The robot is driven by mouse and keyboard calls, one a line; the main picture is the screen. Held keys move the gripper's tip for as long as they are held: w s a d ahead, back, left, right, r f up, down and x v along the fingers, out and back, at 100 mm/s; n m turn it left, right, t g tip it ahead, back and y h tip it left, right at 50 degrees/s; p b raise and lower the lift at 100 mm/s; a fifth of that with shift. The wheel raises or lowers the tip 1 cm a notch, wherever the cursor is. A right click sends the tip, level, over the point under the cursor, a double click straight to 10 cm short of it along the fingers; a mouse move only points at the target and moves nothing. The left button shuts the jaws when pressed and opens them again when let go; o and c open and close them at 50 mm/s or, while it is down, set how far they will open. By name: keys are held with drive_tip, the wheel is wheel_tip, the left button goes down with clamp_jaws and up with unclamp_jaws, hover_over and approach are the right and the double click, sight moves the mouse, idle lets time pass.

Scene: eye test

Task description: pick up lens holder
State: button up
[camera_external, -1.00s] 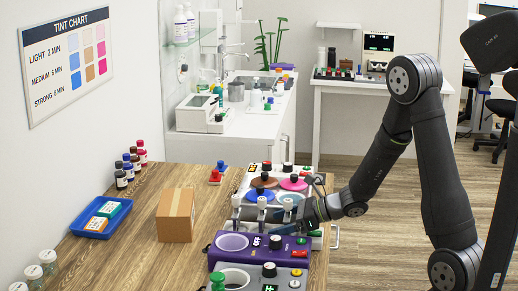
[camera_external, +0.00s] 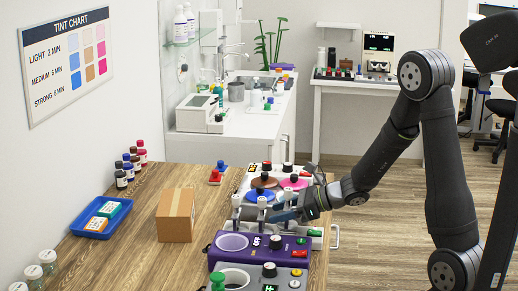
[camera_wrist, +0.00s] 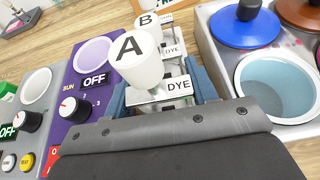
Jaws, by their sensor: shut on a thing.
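A lens holder with a white knob marked A (camera_wrist: 138,60) and a white DYE tag stands close in front of my gripper (camera_wrist: 165,88) in the wrist view. The blue-grey fingers are shut on this holder, one on each side. The exact contact is partly hidden behind the knob and tag. A second lens holder marked B (camera_wrist: 150,24), also with a DYE tag, stands just beyond it. In the external view my gripper (camera_external: 281,210) reaches in from the right over the front of the tank unit, where small white-stemmed holders (camera_external: 237,201) show.
The purple unit (camera_wrist: 92,82), with a pale round well and an OFF display, is left of the holders. A grey tank unit with a blue lid (camera_wrist: 244,28) and an open pale-blue well (camera_wrist: 275,85) is right. A cardboard box (camera_external: 175,215) and blue tray (camera_external: 100,216) stand left on the bench.

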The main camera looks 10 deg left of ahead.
drive_tip(key=w+d+r, duration=0.5)
drive_tip(key=d+r, duration=0.3)
drive_tip(key=d, duration=0.3)
drive_tip(key=s+a+r, duration=0.1)
drive_tip(key=a+r, duration=0.2)
drive_tip(key=a, duration=1.2)
drive_tip(key=a+r, duration=0.3)
drive_tip(key=a, duration=1.2)
hover_over(174, 212)
drive_tip(key=f, duration=0.6)
drive_tip(key=shift+d, duration=0.2)
drive_tip(key=shift+s+a+f, duration=0.1)
drive_tip(key=shift+a+f, duration=0.05)
drive_tip(key=shift+a, duration=0.05)
drive_tip(key=shift+f, duration=2.05)
drive_tip(key=shift+f, duration=0.1)
